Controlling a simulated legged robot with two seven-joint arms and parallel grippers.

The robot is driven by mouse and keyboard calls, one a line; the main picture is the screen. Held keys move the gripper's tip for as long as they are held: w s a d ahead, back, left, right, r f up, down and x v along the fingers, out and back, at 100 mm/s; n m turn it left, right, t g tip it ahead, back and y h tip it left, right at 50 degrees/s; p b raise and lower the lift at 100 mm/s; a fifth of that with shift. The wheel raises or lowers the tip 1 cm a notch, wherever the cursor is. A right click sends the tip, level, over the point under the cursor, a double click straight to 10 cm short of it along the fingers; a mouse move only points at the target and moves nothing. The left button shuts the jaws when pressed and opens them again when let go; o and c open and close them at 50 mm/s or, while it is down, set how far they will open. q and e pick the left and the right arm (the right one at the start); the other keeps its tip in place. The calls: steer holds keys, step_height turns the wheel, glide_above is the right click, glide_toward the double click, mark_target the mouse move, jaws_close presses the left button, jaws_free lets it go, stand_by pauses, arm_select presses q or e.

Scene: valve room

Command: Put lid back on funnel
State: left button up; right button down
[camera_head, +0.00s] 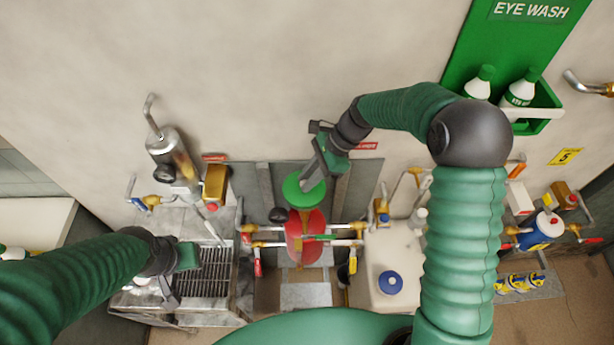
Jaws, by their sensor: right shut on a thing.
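The lid (296,190) is a round green disc in the middle of the head view. My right gripper (312,176) reaches it from above and is shut on it. The lid overlaps the top of a red rounded vessel (305,245), which appears to be the funnel. I cannot tell whether the lid touches the vessel or is held just above it. The lid hides the vessel's opening. My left gripper (178,283) is at the lower left, over the metal bench and away from the lid; its finger opening is unclear.
Pipes and valves with red and yellow handles flank the vessel. A metal cylinder with a gauge (172,155) stands to the left above a grated bench (205,275). A white tank with a blue cap (390,283) is at the right. A green eye wash station (505,75) hangs upper right.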

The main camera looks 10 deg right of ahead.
steer(key=shift+d, duration=0.1)
stand_by(0.7)
stand_by(0.4)
steer(key=c, duration=0.7)
jaws_free()
step_height(320, 180, up, 7)
steer(key=p, duration=0.7)
